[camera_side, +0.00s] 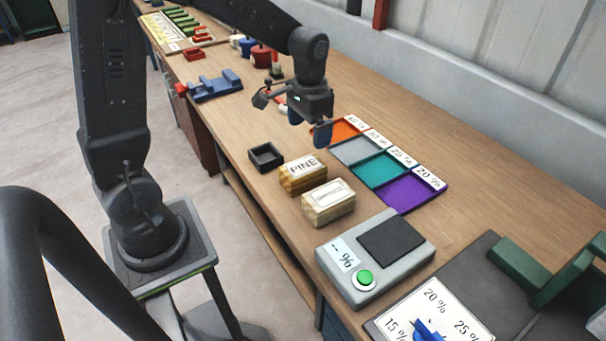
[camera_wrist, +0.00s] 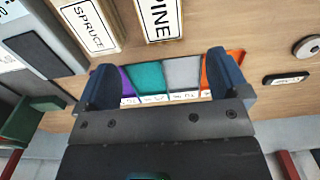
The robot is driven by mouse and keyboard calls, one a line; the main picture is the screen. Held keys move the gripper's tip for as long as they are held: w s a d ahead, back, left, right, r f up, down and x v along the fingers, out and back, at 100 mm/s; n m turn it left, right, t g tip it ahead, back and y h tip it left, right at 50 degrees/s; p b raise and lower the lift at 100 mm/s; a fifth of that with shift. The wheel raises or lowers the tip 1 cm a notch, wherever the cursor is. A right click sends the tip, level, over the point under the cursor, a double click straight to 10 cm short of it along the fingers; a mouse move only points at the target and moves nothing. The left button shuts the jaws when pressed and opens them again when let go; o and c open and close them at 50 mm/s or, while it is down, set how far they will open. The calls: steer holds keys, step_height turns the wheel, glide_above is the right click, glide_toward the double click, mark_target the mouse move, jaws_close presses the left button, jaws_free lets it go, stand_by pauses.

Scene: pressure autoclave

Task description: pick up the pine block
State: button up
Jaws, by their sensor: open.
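The pine block (camera_side: 302,178), a wooden block with a white PINE label on top, sits on the bench. It also shows at the top edge of the wrist view (camera_wrist: 160,18), partly cut off. My gripper (camera_side: 309,130), with blue fingers, is open and empty. It hangs above the bench, behind the pine block in the side view and near the orange tray end. In the wrist view my gripper (camera_wrist: 161,76) has its fingers spread wide over the coloured trays, with the pine block beyond them.
A paler block labelled SPRUCE (camera_wrist: 90,25) stands beside the pine block; it shows in the side view (camera_side: 328,205). A small dark tray (camera_side: 266,157) lies on the other side. Coloured trays (camera_side: 380,169), a grey meter (camera_side: 372,262) and a blue fixture (camera_side: 216,86) are nearby.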

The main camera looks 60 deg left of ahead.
mark_target(303, 166)
step_height(303, 166, down, 8)
steer(key=shift+s+r, duration=0.1)
steer(key=shift+s+a+f, duration=0.1)
steer(key=shift+s+f, duration=0.1)
steer(key=shift+f, duration=0.7)
steer(key=shift+s+d+f, duration=0.1)
steer(key=shift+s+f, duration=0.05)
steer(key=shift+f, duration=0.75)
steer(key=shift+s+a+f, duration=0.1)
steer(key=shift+s+f, duration=0.1)
steer(key=shift+f, duration=0.7)
steer(key=c, duration=1.1)
